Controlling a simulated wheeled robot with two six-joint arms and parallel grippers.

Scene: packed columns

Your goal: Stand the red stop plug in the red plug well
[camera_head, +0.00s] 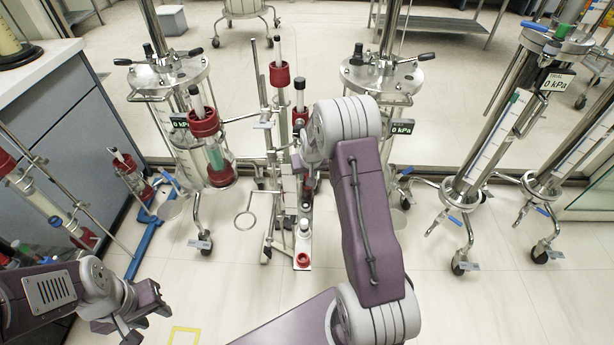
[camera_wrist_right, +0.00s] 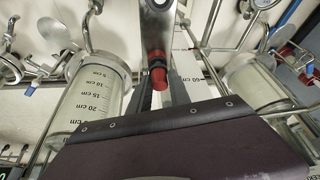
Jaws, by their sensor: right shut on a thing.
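My right gripper (camera_wrist_right: 160,92) is shut on a small red piece, which looks like the red stop plug (camera_wrist_right: 157,76), held between its two fingers. In the head view my right arm comes up through the middle and hides most of this gripper and what it holds. A small red round piece with a pale centre, probably the red plug well (camera_head: 303,258), sits on a narrow base plate near the floor, below my right wrist. It stands apart from the held plug. My left gripper (camera_head: 142,312) is at the lower left, apparently open and empty.
Clear columns with red fittings (camera_head: 205,123) stand left of my right arm, near steel vessels (camera_head: 165,75). Steel columns on wheels (camera_head: 490,150) stand at right. The floor (camera_head: 500,300) at lower right is free.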

